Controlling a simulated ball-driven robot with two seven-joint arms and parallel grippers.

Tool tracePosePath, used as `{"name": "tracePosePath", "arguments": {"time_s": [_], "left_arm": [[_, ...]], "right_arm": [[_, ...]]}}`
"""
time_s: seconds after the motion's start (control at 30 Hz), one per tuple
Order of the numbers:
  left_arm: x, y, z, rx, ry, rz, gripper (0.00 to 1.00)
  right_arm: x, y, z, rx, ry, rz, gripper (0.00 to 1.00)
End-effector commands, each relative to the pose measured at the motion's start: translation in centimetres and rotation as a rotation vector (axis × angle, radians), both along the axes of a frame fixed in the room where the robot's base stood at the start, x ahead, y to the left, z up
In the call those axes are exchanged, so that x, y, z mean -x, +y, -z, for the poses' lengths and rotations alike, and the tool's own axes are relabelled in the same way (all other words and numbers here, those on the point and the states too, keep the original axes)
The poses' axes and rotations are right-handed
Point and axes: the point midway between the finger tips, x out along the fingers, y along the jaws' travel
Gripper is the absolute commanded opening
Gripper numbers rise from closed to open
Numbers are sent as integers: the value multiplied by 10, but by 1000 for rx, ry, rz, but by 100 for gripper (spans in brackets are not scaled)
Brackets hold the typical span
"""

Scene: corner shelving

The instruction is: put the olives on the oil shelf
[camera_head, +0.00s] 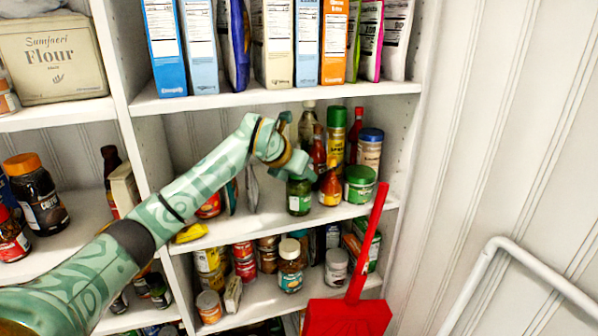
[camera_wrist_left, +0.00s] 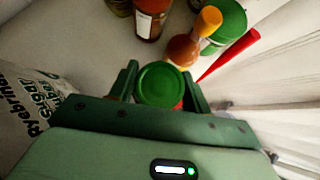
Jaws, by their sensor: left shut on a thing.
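The olives (camera_head: 299,197) are a small green-lidded jar near the front of the middle shelf (camera_head: 262,216), where the oil and sauce bottles stand. My left gripper (camera_head: 298,165) reaches down over the jar from the left. In the left wrist view its two dark green fingers (camera_wrist_left: 160,88) are shut on the jar, with the round green lid (camera_wrist_left: 159,82) between them. The jar is upright; I cannot tell whether its base touches the shelf. The jar's lower part is hidden in the wrist view. My right gripper is not in view.
An orange-capped sauce bottle (camera_head: 329,187) and a wide green-lidded container (camera_head: 360,184) stand just right of the jar. Taller bottles (camera_head: 335,134) stand behind. A red dustpan (camera_head: 348,315) with an upright handle is in front at the right. Boxes (camera_head: 278,45) fill the shelf above.

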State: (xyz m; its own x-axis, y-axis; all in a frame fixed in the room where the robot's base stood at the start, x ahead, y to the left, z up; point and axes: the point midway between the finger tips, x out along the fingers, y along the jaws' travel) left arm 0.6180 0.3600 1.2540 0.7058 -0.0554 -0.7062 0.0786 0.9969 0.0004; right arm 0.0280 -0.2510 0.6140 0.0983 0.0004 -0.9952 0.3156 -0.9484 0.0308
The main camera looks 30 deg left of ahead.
Motion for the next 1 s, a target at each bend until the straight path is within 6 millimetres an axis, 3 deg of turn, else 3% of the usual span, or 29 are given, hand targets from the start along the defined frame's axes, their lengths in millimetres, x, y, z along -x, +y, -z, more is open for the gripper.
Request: {"name": "tracePosePath", "arguments": {"time_s": [0.13, 0.17, 0.2, 0.23, 0.57, 0.67, 0.77, 1.0], "left_arm": [[0, 0, 3, 0, -2, 0, 0], [0, 0, 3, 1, 1, 0, 57], [0, 0, 3, 1, 1, 0, 68], [0, 0, 3, 1, 1, 0, 70], [1, 0, -2, 0, -1, 0, 70], [10, 2, -10, -3, -1, -1, 70], [27, 4, -22, -5, -1, -2, 70], [92, 8, -17, -6, 4, 0, 70]], "right_arm": [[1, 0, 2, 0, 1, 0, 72], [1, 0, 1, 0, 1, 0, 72], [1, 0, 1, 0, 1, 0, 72], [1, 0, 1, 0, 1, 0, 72], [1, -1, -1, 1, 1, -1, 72], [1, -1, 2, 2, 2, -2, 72], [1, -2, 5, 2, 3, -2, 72], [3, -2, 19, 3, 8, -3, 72]]}}
